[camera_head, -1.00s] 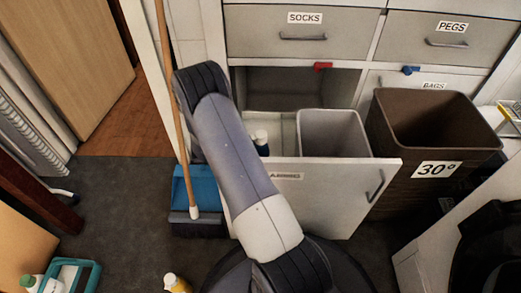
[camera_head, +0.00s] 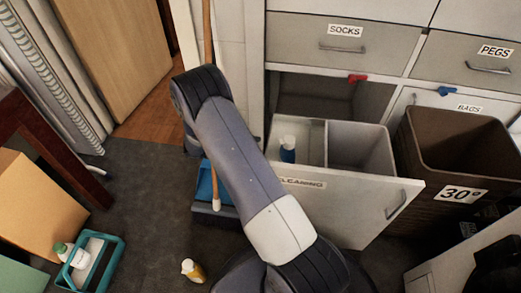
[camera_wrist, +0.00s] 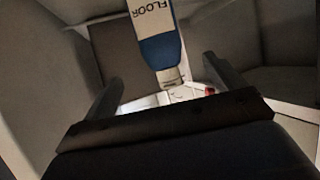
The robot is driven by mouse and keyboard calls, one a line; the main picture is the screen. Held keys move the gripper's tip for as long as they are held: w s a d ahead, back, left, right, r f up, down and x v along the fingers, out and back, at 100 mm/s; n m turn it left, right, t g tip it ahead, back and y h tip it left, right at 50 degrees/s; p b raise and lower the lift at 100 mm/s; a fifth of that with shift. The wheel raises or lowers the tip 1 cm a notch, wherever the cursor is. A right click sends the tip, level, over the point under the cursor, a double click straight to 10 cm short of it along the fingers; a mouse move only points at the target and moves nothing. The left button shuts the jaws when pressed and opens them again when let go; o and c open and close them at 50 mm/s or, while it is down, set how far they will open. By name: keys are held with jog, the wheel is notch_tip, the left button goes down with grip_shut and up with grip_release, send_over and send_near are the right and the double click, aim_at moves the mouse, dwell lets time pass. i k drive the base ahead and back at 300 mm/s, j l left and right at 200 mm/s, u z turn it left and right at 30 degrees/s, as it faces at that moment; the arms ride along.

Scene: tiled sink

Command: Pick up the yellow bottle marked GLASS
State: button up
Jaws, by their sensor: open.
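A blue and white bottle marked FLOOR (camera_wrist: 160,50) appears upside down in that view, beyond and between the fingers. The yellow bottle is not in the wrist view. The gripper itself is hidden in the head view.
An open drawer marked CLEANING (camera_head: 345,205) holds a blue and white bottle (camera_head: 287,152) and a grey bin. A brown bin marked 30° (camera_head: 425,160) stands right. A teal caddy (camera_head: 108,262) with a bottle (camera_head: 64,252) is at left.

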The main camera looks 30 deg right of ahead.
aim_at(194, 271)
jog(key=u, duration=1.2)
